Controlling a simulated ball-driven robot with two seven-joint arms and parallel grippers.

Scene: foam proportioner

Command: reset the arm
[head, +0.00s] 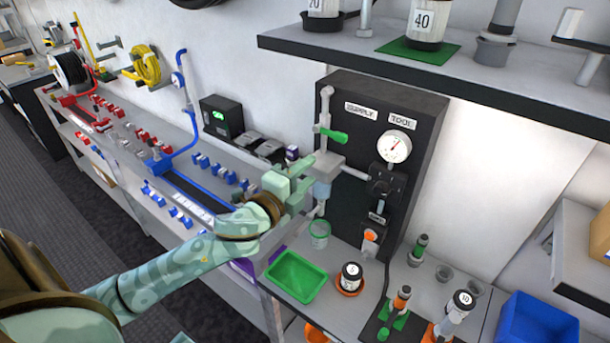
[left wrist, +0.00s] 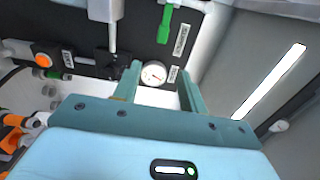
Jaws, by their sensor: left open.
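My left arm reaches from the lower left of the head view. Its pale green gripper (head: 303,172) is in front of the left side of the black panel (head: 352,215). In the left wrist view the fingers of my left gripper (left wrist: 160,78) stand apart, with nothing held between them. The round gauge (head: 394,147) shows between the fingers in the wrist view (left wrist: 153,73). The green handle (head: 334,135) sits on the supply pipe just above the gripper; it also shows in the wrist view (left wrist: 165,24). My right gripper is not in view.
A green tray (head: 296,277), a clear green cup (head: 319,233) and a black-and-white bottle (head: 351,277) stand on the bench below the gripper. A shelf (head: 440,75) overhangs the panel. A blue bin (head: 538,323) is at the lower right.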

